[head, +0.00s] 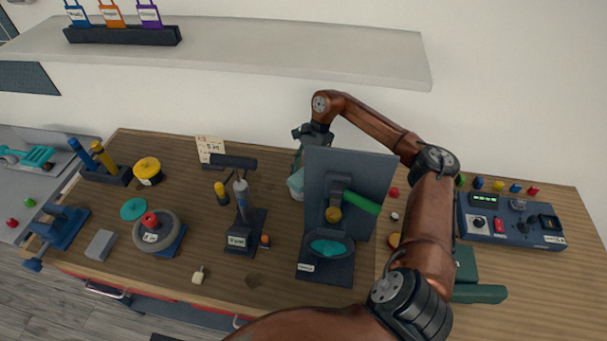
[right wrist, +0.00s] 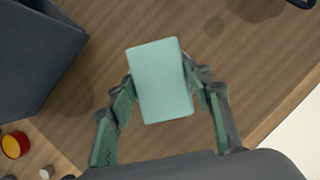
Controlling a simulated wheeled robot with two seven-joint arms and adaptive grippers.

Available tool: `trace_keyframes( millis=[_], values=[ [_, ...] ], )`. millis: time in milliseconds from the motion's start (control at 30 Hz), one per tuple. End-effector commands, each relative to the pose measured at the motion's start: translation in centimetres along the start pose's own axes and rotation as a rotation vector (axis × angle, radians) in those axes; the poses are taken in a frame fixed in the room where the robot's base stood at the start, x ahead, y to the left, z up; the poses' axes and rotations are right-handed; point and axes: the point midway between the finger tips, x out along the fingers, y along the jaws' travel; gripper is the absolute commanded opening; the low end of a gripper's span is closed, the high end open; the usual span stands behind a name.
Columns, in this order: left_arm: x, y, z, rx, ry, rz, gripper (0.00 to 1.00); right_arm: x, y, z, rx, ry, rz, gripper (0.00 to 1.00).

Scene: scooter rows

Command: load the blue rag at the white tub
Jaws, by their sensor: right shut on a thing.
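My right gripper (head: 302,145) is behind a dark upright panel at the back of the bench, partly hidden by it in the head view. In the right wrist view its fingers (right wrist: 160,85) are shut on a pale teal, rounded rectangular block (right wrist: 162,70), with wooden bench top below. Part of this block (head: 296,184) shows left of the panel in the head view. I cannot tell whether it is the blue rag. I see nothing that is clearly a white tub. My left gripper is not in view.
The dark panel stand (head: 350,185) has a green handle and a teal oval dish. A press-like stand (head: 243,225) is to its left. A control box (head: 510,220) is at the right. A shelf (head: 300,45) overhangs the back.

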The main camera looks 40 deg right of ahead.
Motion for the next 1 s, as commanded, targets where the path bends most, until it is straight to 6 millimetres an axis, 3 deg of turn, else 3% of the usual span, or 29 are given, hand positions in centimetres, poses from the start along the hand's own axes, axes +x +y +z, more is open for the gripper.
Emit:
trace_keyframes(
  millis=[567,1000],
  values=[
    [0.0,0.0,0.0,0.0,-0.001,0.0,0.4,0.2,0.1,-0.1,0.0,0.001,0.004,0.27],
    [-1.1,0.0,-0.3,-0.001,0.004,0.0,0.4,-2.7,0.0,1.1,0.0,0.002,0.0,0.27]
  ],
)
